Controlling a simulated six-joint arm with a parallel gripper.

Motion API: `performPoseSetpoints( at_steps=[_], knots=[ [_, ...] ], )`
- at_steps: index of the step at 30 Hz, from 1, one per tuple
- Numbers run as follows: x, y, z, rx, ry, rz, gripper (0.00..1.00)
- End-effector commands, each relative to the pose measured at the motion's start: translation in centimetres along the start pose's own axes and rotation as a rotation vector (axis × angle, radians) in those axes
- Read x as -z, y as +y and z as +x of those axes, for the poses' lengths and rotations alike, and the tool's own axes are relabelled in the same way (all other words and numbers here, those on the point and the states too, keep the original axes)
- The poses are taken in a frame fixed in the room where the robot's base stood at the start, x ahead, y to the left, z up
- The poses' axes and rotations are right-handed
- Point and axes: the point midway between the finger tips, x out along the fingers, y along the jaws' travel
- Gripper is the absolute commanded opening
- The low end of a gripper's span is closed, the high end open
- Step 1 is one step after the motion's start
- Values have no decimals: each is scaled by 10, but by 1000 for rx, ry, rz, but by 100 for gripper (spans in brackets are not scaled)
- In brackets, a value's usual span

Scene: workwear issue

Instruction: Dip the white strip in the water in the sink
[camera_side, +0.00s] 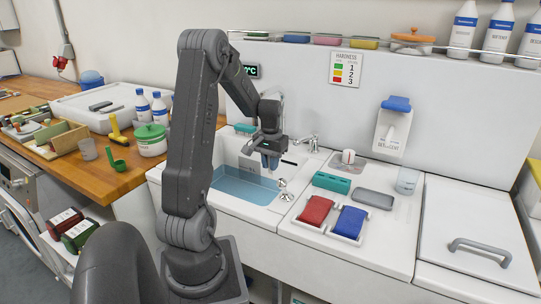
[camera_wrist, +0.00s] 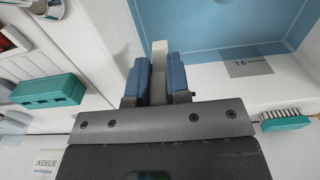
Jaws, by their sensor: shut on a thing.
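My gripper (camera_wrist: 158,78) is shut on the white strip (camera_wrist: 160,47), which sticks out between the two blue fingers in the wrist view. In the side view my gripper (camera_side: 270,161) is over the back part of the sink (camera_side: 226,155), with its fingers pointing down. Blue water (camera_side: 242,185) lies in the sink. In the wrist view the water (camera_wrist: 215,28) shows behind the strip's tip. I cannot tell whether the tip touches the water. The strip is too small to make out in the side view.
A teal block with holes (camera_side: 332,182) stands right of the sink, near a grey dish (camera_side: 373,199) and red (camera_side: 315,210) and blue (camera_side: 350,222) packs. A faucet (camera_side: 308,142) is at the sink's back right. A teal brush (camera_wrist: 285,120) lies near the sink's edge.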

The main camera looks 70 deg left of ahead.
Motion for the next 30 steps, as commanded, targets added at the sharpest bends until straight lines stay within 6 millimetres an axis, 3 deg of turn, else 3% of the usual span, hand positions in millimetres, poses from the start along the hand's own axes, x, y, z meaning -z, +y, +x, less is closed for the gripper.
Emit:
performPoseSetpoints(
  at_steps=[30],
  knots=[
    [-1, 0, 98, 0, -2, 0, 0]
  ],
)
